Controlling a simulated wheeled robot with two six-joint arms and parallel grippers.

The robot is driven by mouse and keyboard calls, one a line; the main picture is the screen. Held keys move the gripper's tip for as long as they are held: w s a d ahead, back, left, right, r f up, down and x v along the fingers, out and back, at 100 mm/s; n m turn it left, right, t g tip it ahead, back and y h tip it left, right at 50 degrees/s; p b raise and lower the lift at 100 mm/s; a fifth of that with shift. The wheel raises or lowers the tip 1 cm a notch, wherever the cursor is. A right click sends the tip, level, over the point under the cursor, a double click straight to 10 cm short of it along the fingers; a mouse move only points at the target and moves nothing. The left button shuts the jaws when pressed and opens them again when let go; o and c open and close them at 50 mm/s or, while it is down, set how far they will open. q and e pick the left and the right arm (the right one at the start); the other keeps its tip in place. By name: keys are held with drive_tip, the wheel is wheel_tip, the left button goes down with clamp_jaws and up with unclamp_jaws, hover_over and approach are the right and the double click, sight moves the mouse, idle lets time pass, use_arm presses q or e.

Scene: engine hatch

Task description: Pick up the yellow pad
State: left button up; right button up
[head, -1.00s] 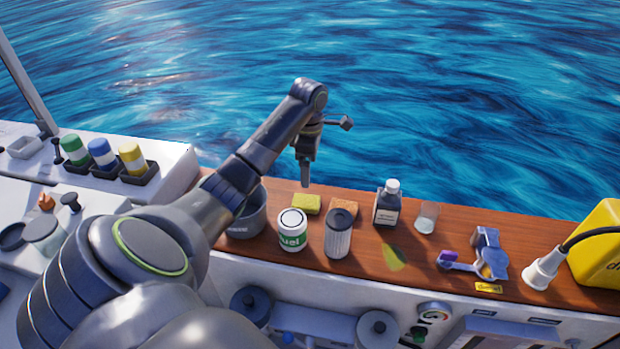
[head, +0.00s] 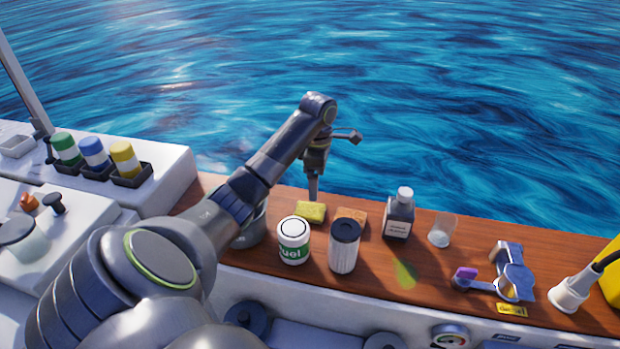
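The yellow pad (head: 311,213) lies on the wooden ledge, behind the white and green fuel can and left of a brown block. My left gripper (head: 314,188) points down right at the pad, its tip overlapping the pad's back edge in the picture. I cannot tell whether it touches the pad or hangs above or behind it. The fingers are seen edge-on, so their opening does not show. My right gripper is not in view.
The fuel can (head: 293,240), a filter cylinder (head: 344,246), the brown block (head: 352,216), a dark bottle (head: 399,214) and a clear glass (head: 442,231) stand nearby on the ledge (head: 420,285). A grey pot (head: 251,232) is partly behind my arm. Water lies beyond.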

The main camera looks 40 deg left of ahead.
use_arm(q)
drive_tip(key=b, duration=0.5)
hover_over(316, 210)
wheel_tip(316, 210, down, 5)
drive_tip(key=shift+d+f, duration=0.15)
drive_tip(key=shift+f, duration=0.35)
drive_tip(key=shift+f+b, duration=0.2)
drive_tip(key=shift+b, duration=0.1)
drive_tip(key=shift+f+b, duration=0.35)
wheel_tip(316, 210, down, 3)
drive_tip(key=shift+f+b, duration=0.2)
drive_tip(key=shift+b, duration=0.9)
drive_tip(key=shift+w+a+f, duration=0.1)
drive_tip(key=shift+a+f, duration=0.1)
drive_tip(key=shift+f, duration=0.2)
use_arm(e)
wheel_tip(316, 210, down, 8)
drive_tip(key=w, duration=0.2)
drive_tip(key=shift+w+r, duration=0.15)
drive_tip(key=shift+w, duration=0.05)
